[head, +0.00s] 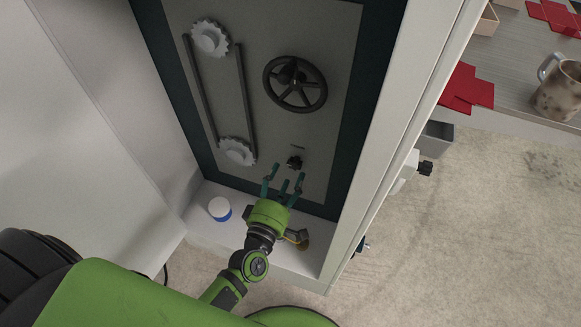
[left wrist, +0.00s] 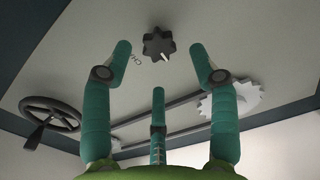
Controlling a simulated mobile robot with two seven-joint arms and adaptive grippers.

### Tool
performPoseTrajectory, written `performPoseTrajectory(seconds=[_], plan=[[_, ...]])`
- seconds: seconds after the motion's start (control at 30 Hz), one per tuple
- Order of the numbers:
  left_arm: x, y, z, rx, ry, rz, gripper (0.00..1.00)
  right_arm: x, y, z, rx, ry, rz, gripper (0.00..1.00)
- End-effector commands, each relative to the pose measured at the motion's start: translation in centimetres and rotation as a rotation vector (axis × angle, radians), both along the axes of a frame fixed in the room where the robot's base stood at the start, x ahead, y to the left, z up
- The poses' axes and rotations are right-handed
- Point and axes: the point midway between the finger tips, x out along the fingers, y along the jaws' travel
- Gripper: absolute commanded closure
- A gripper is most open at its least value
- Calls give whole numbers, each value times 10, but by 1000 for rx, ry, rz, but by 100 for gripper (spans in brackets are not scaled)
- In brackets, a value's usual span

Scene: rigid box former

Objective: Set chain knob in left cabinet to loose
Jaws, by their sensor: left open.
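The chain knob (head: 294,162) is a small black lobed knob on the grey panel (head: 330,60) inside the cabinet, below the handwheel. In the left wrist view the knob (left wrist: 158,44) shows a white pointer mark on its face. My left gripper (head: 283,172) has green fingers and is open just below the knob in the head view. In the left wrist view its open fingertips (left wrist: 160,50) stand on either side of the knob, apart from it. My right gripper is not in view.
A black handwheel (head: 295,84) and a chain (head: 240,95) around two pale sprockets (head: 210,38) are on the panel. A blue-and-white jar (head: 220,208) stands on the cabinet floor. The cabinet side wall (head: 385,120) bounds the right. A mug (head: 558,90) stands on a counter farther right.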

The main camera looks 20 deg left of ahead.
Motion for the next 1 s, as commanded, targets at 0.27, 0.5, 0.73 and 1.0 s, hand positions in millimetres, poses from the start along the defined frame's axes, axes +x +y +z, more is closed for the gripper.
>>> performPoseTrajectory(seconds=[0.27,0.5,0.73,1.0], plan=[[-57,3,0,1,1,0,40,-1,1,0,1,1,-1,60],[-77,4,1,1,-3,2,40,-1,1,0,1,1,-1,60],[-78,4,1,0,-4,2,40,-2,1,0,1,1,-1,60],[-77,4,1,0,-3,2,40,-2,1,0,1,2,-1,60]])
